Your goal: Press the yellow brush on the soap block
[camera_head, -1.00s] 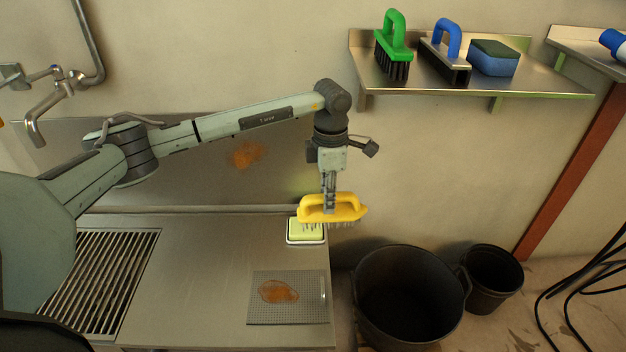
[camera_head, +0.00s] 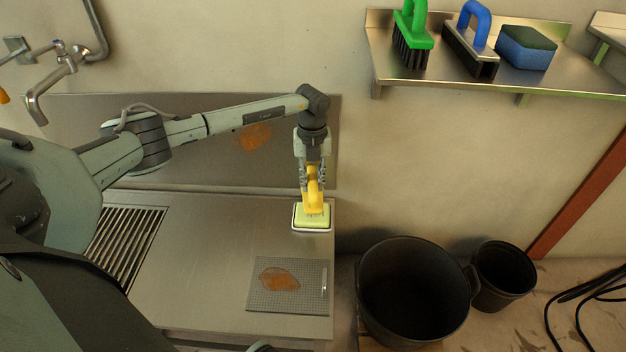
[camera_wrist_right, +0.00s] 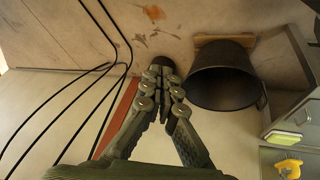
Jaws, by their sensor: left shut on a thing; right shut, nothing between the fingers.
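The yellow brush (camera_head: 314,199) is held by its handle in my left gripper (camera_head: 312,173), which is shut on it. It is seen end-on, bristles down, over the pale green soap block (camera_head: 302,217). The soap sits in a white-rimmed dish at the counter's back right corner. I cannot tell whether the bristles touch the soap. In the right wrist view the brush (camera_wrist_right: 288,168) and soap (camera_wrist_right: 283,137) show at the right edge. My right gripper (camera_wrist_right: 165,66) is shut and empty, away from them.
A grey mat (camera_head: 258,298) with a brown stain lies on the steel counter (camera_head: 205,275). A drain grate (camera_head: 125,240) is at left. Black buckets (camera_head: 415,290) stand on the floor at right. A wall shelf (camera_head: 385,75) holds green and blue brushes and a sponge.

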